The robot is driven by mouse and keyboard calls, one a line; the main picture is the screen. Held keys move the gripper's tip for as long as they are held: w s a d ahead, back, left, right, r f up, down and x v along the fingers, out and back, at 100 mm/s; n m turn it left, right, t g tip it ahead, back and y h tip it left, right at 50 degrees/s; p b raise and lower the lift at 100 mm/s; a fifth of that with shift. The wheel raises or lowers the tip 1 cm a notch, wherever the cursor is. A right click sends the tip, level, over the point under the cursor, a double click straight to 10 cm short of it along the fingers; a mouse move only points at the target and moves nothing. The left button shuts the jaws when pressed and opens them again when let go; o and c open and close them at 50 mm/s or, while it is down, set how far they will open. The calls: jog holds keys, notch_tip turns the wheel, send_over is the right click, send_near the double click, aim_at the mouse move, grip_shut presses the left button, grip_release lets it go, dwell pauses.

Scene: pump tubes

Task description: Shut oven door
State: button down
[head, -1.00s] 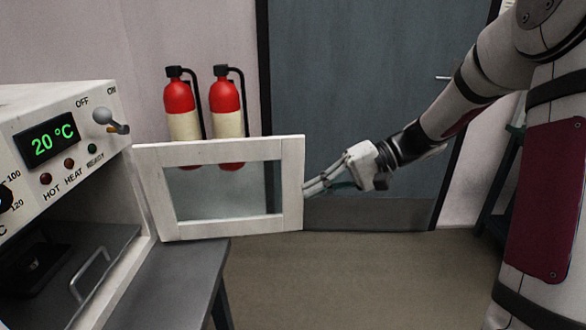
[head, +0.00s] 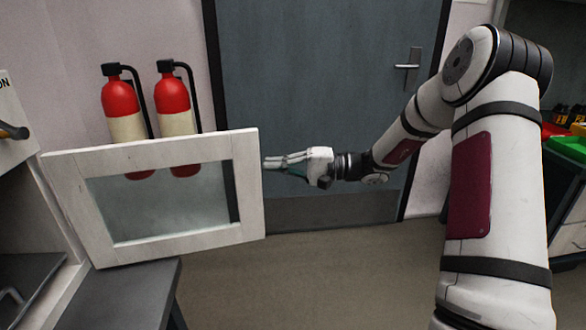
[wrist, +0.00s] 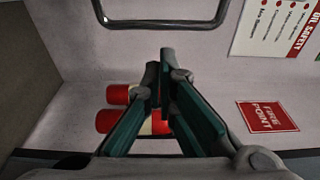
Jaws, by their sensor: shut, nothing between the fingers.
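The oven (head: 10,120) is cut off at the left edge of the head view. Its door (head: 246,185), a whitish frame around a glass pane (head: 150,205), stands wide open, swung out to the right. My gripper (head: 266,163) is beside the door's free right edge, with its fingertips very close to it. I cannot tell whether they touch. The fingers are shut and empty. In the wrist view my gripper (wrist: 166,55) shows its fingers converging, and the oven door cannot be made out for sure.
A grey room door (head: 310,70) is at the back. A dark table (head: 125,295) is under the oven. A green bin (head: 570,147) is at right. Floor (head: 330,280) is clear in front.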

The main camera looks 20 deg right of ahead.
jog(key=shift+s+a, duration=1.3)
jog(key=shift+s, duration=0.25)
